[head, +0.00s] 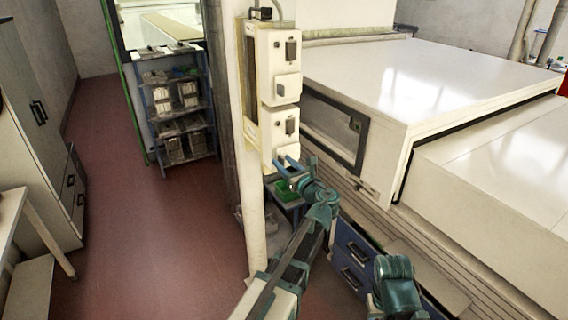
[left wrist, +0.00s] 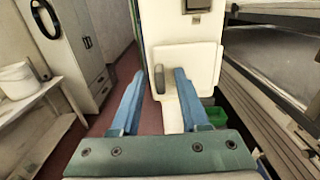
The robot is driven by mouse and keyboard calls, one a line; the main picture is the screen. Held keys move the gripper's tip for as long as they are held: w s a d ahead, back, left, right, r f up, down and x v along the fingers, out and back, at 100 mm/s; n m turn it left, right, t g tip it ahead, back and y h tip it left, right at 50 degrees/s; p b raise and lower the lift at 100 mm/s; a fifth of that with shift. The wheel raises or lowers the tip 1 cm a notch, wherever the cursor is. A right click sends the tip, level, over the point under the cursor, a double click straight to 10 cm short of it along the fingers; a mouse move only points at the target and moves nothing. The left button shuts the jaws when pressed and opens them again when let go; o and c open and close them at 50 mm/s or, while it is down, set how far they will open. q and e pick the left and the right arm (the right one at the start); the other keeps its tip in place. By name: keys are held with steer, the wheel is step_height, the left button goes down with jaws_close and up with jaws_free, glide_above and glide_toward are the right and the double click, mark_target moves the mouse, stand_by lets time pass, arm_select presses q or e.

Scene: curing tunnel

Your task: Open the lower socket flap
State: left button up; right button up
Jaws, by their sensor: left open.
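The lower socket flap (head: 276,150) is a white cover at the bottom of the white socket panel on the pillar. In the head view its lower part is hidden behind my left gripper (head: 287,164). In the left wrist view the white flap (left wrist: 200,66) is straight ahead, with a small grey knob (left wrist: 158,79) at its left side. The flap looks closed. My left gripper (left wrist: 160,75) is open, its blue fingers on either side of the knob in the picture. I cannot tell whether they touch anything. My right gripper is not in view.
An upper socket flap (head: 282,88) sits above on the same panel. A large white machine (head: 400,80) stands close on the right. A green bin (head: 286,191) is low behind my left gripper. The red floor (head: 150,240) on the left is clear.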

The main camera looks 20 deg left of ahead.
arm_select(q)
jaws_close()
stand_by(0.3)
stand_by(1.2)
